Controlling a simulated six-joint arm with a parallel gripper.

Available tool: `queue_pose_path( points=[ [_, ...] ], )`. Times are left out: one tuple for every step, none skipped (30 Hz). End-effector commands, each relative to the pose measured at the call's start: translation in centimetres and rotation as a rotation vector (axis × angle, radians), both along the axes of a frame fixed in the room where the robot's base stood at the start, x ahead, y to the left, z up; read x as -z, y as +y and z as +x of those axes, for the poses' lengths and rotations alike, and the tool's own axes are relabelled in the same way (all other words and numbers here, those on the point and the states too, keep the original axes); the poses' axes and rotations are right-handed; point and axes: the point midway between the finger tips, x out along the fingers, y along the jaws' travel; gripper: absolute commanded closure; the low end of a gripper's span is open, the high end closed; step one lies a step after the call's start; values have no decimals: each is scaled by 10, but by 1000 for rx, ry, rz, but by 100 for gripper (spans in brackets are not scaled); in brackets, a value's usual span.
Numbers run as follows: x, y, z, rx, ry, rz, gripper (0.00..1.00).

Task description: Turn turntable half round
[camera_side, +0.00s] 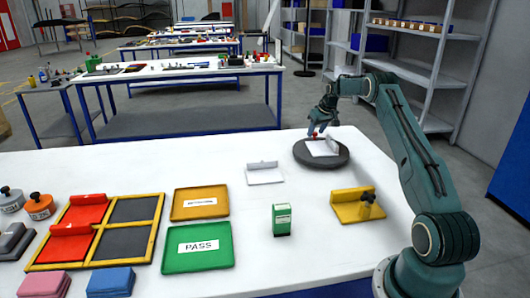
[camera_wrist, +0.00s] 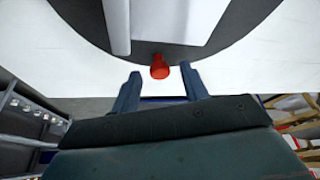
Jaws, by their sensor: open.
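The turntable (camera_side: 340,159) is a dark grey round disc near the far right of the white table. It also shows in the wrist view (camera_wrist: 225,45). A white plate with an upright wall (camera_side: 322,149) stands on it. A red knob (camera_wrist: 159,67) sits at the disc's edge; it also shows small in the side view (camera_side: 314,135). My gripper (camera_wrist: 160,82) is open, with one finger to each side of the knob as seen from the wrist. In the side view my gripper (camera_side: 318,129) is over the disc's far edge. Whether the fingers touch the knob is unclear.
A second white fixture (camera_side: 264,173) lies left of the turntable. A yellow fixture (camera_side: 356,206) and a green box (camera_side: 282,220) stand nearer. Green (camera_side: 198,260) and orange (camera_side: 190,214) trays and a yellow-framed rack (camera_side: 156,226) lie left. The table around the disc is clear.

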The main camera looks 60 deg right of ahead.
Motion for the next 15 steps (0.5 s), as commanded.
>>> queue_pose_path(
  points=[
    [1, 0, 1, 0, -1, 0, 55],
    [1, 0, 1, 0, -1, 0, 55],
    [2, 0, 1, 0, -1, 0, 55],
    [2, 0, 1, 0, -1, 0, 55],
    [2, 0, 1, 0, -1, 0, 55],
    [2, 0, 1, 0, -1, 0, 55],
    [2, 0, 1, 0, -1, 0, 55],
    [2, 0, 1, 0, -1, 0, 55],
    [2, 0, 1, 0, 0, 0, 55],
    [2, 0, 1, 0, 0, 0, 55],
    [2, 0, 1, 0, 0, 0, 61],
    [2, 0, 1, 0, 0, 0, 69],
    [2, 0, 1, 0, 0, 0, 75],
    [2, 0, 1, 0, 0, 0, 81],
    [2, 0, 1, 0, 0, 0, 89]
  ],
)
